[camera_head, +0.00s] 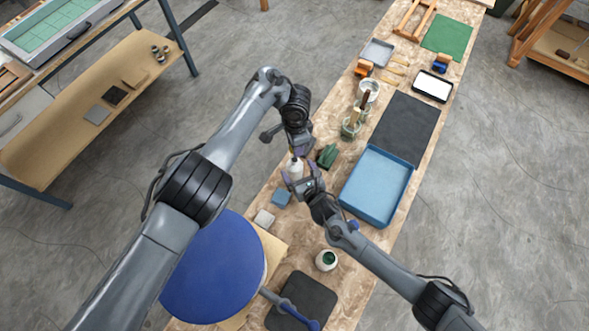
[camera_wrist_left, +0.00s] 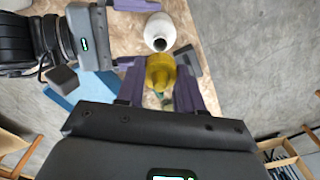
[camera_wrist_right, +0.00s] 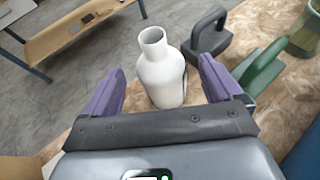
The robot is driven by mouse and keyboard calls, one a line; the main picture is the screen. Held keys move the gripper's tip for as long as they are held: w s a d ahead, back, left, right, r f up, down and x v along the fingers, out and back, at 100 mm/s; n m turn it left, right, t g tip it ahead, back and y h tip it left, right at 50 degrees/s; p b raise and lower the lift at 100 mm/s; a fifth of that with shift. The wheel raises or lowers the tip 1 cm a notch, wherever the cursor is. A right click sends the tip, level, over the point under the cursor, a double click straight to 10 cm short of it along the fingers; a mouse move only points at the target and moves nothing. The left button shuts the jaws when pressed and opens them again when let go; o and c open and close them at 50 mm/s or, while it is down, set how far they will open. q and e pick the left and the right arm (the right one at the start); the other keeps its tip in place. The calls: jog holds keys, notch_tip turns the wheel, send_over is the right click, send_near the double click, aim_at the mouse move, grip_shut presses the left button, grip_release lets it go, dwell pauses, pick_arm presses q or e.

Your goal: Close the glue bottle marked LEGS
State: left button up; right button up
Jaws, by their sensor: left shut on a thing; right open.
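A white bottle (camera_head: 295,169) stands upright on the bench; its mouth is open in the right wrist view (camera_wrist_right: 163,70). A dark marking shows at its side edge, but I cannot read it. My right gripper (camera_head: 298,184) is open, with its fingers on either side of the bottle and no clear contact. My left gripper (camera_wrist_left: 165,85) is shut on a yellow cap (camera_wrist_left: 160,72). The left wrist view shows the bottle (camera_wrist_left: 160,32) just beyond the cap, apart from it. The cap is hidden in the head view.
A green block-like tool (camera_head: 327,156) and a dark handled block (camera_wrist_right: 210,45) stand close to the bottle. A blue tray (camera_head: 373,190) lies to the right.

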aim_at(295, 160)
jog(key=shift+x, duration=1.75)
jog(key=shift+c, duration=0.2)
jog(key=c, duration=1.4)
pick_arm(q)
jog(key=shift+a+f, duration=0.1)
jog(key=shift+f, duration=2.4)
pick_arm(e)
jog(key=shift+c, duration=0.3)
